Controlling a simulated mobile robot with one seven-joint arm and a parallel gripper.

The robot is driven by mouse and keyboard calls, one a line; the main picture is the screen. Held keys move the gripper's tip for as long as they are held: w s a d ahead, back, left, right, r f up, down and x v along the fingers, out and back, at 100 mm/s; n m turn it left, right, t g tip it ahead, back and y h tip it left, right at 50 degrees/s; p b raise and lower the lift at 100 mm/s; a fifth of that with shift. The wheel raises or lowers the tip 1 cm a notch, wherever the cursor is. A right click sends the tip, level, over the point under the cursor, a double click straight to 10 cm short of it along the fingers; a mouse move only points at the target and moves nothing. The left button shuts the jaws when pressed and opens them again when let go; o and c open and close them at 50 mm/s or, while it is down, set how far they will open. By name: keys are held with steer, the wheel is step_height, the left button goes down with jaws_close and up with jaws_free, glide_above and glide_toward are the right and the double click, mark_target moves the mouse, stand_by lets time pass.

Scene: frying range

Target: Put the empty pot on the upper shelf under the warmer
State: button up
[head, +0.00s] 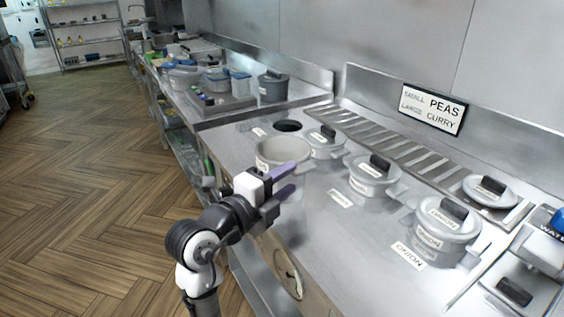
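A light grey pot (270,150) without a lid stands at the near left of the steel counter. Its inside looks empty. My gripper (292,179) is in front of the pot's lower right side, its two purple fingers apart and pointing right. I see nothing between the fingertips. The fingers and wrist hide part of the pot, and I cannot tell whether they touch it. I cannot pick out a warmer or the upper shelf under it in this view.
Several lidded grey pots, one an onion pot (444,220), stand to the right. A peas and curry sign (433,108) leans at the back. Another counter holds tubs (240,84). The wooden floor (90,190) at left is clear.

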mark_target(312, 164)
steer(key=p+x, duration=0.3)
steer(key=x, duration=0.4)
steer(key=shift+w+d+f, duration=0.15)
steer(key=shift+w+d, duration=0.15)
jaws_close()
